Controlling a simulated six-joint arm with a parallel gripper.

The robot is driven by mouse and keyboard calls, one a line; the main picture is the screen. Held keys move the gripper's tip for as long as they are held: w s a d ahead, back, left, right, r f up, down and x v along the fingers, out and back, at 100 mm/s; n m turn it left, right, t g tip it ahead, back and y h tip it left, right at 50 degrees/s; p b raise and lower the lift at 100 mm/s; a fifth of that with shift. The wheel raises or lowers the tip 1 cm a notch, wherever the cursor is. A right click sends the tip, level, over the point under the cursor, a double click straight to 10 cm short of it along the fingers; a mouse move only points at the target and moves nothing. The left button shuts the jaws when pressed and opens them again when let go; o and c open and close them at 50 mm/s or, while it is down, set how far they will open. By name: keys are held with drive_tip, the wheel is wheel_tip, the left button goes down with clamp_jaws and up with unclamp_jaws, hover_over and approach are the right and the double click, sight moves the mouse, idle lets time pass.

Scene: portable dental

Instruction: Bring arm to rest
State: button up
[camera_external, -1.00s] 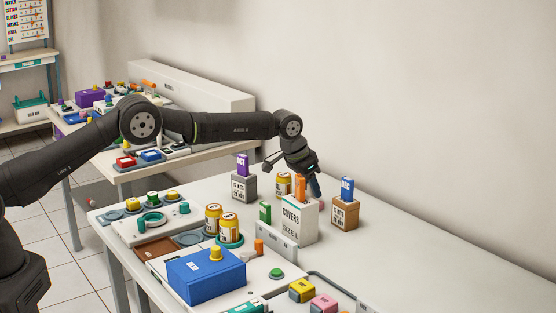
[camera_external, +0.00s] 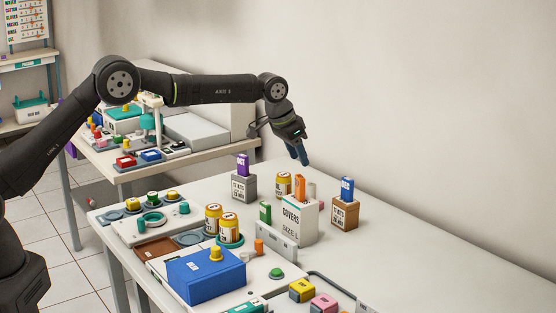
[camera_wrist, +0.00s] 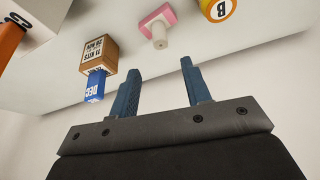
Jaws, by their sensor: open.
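My gripper (camera_external: 302,153) is raised above the back part of the white table, in front of the wall. In the wrist view its two blue fingers (camera_wrist: 160,90) are apart with nothing between them. Below it in the external view stand the white covers box (camera_external: 292,222) with an orange tab, a yellow jar (camera_external: 284,184) and a brown box (camera_external: 344,215) with a blue DEC tab. The brown box also shows in the wrist view (camera_wrist: 99,54), along with a pink block (camera_wrist: 155,18) bearing a pale peg.
A grey box (camera_external: 243,188) with a purple OCT tab stands left of the jar. A blue case (camera_external: 205,277), two jars (camera_external: 222,222) and a tray (camera_external: 120,225) of small parts fill the front left. The table's right side (camera_external: 430,265) is clear. A second cluttered table stands behind.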

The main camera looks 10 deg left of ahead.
sight(310, 184)
drive_tip(key=x, duration=1.2)
drive_tip(key=shift+f, duration=0.2)
drive_tip(key=shift+r, duration=0.15)
drive_tip(key=shift+a, duration=0.1)
